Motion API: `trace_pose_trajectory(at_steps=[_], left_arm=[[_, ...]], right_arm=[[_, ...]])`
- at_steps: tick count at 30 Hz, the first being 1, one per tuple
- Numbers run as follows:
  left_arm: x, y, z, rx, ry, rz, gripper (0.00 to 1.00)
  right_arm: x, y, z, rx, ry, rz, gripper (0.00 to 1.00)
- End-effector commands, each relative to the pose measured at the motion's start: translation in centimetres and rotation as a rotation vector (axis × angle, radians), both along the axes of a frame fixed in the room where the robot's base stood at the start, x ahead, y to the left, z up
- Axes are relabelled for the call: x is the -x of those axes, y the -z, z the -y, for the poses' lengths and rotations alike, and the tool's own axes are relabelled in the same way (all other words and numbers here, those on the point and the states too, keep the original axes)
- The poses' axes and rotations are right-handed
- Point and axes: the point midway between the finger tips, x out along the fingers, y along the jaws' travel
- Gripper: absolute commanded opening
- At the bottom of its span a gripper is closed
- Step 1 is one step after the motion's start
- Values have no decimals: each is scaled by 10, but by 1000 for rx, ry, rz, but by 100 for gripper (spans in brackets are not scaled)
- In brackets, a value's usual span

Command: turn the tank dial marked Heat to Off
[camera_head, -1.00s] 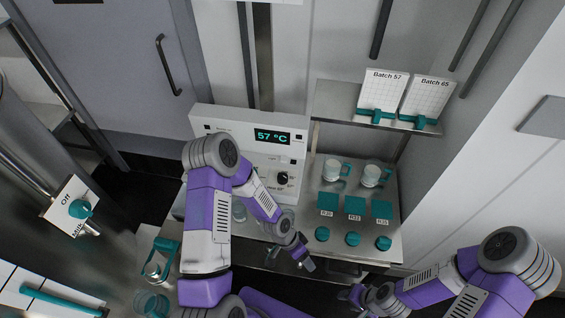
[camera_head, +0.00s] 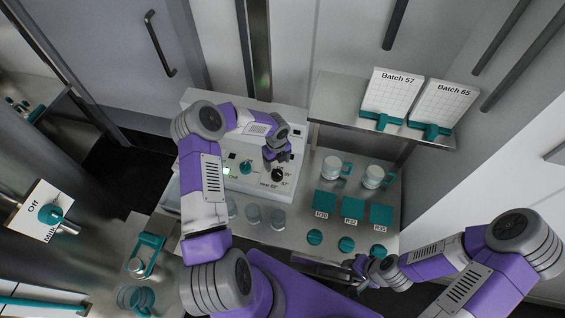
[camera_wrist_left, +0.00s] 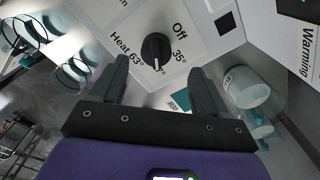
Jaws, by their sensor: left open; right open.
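The Heat dial is a black knob (camera_head: 278,175) on the white control box (camera_head: 200,98). In the left wrist view the knob (camera_wrist_left: 156,50) has Off at its upper right, 35° to its right and Heat 63° to its left. A light mark on it appears to point down, away from Off. My left gripper (camera_head: 275,158) is open just in front of the box. In the wrist view its fingers (camera_wrist_left: 160,68) stand apart on either side below the knob, not closed on it. My right gripper (camera_head: 357,266) is open and empty near the table's front edge.
A teal dial (camera_head: 246,167) sits left of the Heat dial. Glass jars (camera_head: 253,214) stand below the box. Mugs (camera_head: 332,168) and teal blocks (camera_head: 352,211) are to the right. A Milk valve (camera_head: 50,214) is at far left. My arm covers the box's display.

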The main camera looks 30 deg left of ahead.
Motion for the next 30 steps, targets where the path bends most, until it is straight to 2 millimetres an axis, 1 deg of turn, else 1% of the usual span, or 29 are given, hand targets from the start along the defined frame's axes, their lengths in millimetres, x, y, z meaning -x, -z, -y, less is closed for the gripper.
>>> trace_pose_trajectory(at_steps=[6,12,17,24,29,30], left_arm=[[1,35,1,5,-1,-4,75],[1,61,1,3,-2,-2,75],[1,69,1,2,-2,0,75],[1,70,1,2,-2,0,75],[1,70,1,2,-2,0,50],[1,70,1,2,-2,0,44]], right_arm=[[0,-2,0,0,0,-1,43],[0,-4,0,0,1,0,43],[0,-4,0,0,0,0,43],[0,-4,0,0,0,0,43],[0,-4,0,0,0,0,43],[0,-4,0,0,0,0,43]])
